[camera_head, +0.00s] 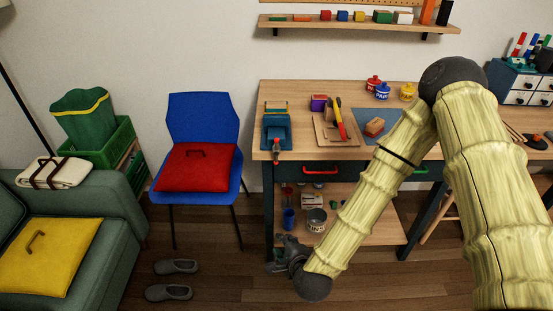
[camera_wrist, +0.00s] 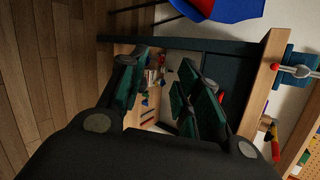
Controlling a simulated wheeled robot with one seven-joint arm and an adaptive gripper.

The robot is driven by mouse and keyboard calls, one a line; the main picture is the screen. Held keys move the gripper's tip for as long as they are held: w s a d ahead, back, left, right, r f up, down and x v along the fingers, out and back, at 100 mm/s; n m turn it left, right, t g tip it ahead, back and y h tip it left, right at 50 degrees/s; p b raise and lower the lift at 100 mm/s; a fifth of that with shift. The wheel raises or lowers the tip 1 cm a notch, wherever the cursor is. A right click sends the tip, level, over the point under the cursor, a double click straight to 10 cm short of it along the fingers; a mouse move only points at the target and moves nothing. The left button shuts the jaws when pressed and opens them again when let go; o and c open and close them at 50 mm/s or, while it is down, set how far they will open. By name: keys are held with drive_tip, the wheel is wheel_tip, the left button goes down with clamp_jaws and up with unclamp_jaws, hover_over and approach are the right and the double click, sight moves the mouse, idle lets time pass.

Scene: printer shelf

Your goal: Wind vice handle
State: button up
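A blue vice (camera_head: 276,128) is mounted at the left front edge of the wooden workbench, holding a wooden block in its top. Its handle (camera_head: 277,146), with a red end, sticks out at the front. In the wrist view the vice (camera_wrist: 291,58) is at the right edge, and its metal handle bar (camera_wrist: 289,69) has a red knob. My gripper (camera_head: 281,256) is low in front of the bench's left leg, well below the handle. In the wrist view the green-padded fingers (camera_wrist: 165,92) are apart with nothing between them.
A blue chair (camera_head: 204,118) with a red cushion (camera_head: 196,167) stands left of the bench. The lower shelf (camera_head: 372,232) holds cans and small items. A red drawer handle (camera_head: 320,171) protrudes under the benchtop. Slippers (camera_head: 170,291) lie on the floor; the floor between is clear.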

drive_tip(key=w+a+r+m+t+b, duration=0.3)
drive_tip(key=w+r+m+t, duration=0.1)
drive_tip(key=w+r+m, duration=0.4)
drive_tip(key=m+t+h+b, duration=0.2)
drive_tip(key=m+t+h, duration=0.15)
drive_tip(key=m, duration=0.65)
approach(277, 147)
drive_tip(key=w, duration=0.1)
drive_tip(key=w+p, duration=0.1)
drive_tip(key=w, duration=0.8)
drive_tip(key=shift+w+f, duration=0.1)
drive_tip(key=shift+w, duration=0.25)
clamp_jaws()
